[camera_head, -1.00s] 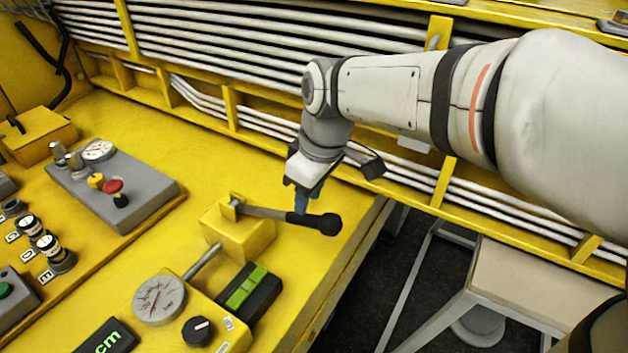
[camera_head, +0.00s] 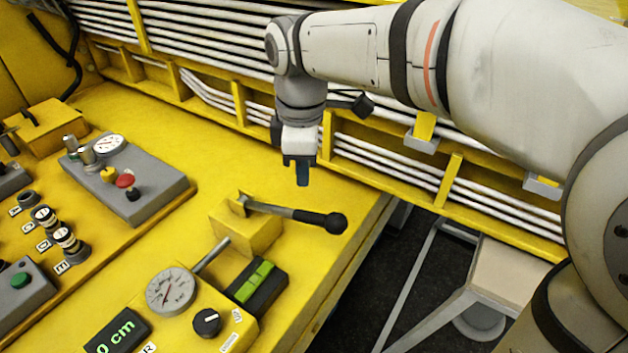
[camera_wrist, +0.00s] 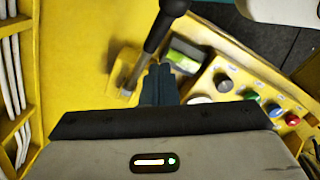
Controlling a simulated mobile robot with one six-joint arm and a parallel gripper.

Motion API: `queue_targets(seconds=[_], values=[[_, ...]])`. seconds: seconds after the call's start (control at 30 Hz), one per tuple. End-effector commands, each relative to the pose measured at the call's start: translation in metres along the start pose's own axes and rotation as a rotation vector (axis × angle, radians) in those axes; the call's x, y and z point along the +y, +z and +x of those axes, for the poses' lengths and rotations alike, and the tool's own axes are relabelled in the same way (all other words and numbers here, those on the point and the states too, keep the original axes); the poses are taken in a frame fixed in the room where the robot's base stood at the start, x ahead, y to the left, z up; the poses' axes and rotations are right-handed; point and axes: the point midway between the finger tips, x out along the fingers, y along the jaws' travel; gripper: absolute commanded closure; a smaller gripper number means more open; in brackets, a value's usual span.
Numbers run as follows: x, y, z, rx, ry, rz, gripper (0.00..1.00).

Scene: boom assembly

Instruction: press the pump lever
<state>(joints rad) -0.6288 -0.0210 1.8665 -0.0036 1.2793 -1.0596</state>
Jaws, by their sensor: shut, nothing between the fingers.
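The pump lever (camera_head: 290,212) is a grey rod with a black grip and round black knob. It sticks out to the right, nearly level, from a yellow pump block (camera_head: 245,230). In the wrist view the lever (camera_wrist: 160,32) runs from the top edge down to the block, just beyond my fingertips. My gripper (camera_head: 303,182) points down with its dark blue fingers shut and empty. It is above and behind the lever in the head view, with a visible gap between them. The fingers also show in the wrist view (camera_wrist: 160,72).
In front of the block are a round gauge (camera_head: 170,291), a black knob (camera_head: 206,322), a green-topped box (camera_head: 257,284) and a display (camera_head: 116,334) ending in "0 cm". A grey control panel (camera_head: 150,195) lies left. White pipes run along the back wall.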

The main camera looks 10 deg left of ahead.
Motion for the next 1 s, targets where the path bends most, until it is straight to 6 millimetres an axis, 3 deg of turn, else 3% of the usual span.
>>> queue_targets(seconds=[0.2,0.4,0.6,1.0], values=[[0.001,-0.026,-0.02,-0.186,-0.09,-0.549,1.0],[0.001,-0.042,-0.037,-0.303,-0.184,-0.89,1.0],[0.0,-0.048,-0.045,-0.35,-0.233,-1.03,1.0],[0.0,-0.048,-0.044,-0.353,-0.238,-1.041,1.0]])
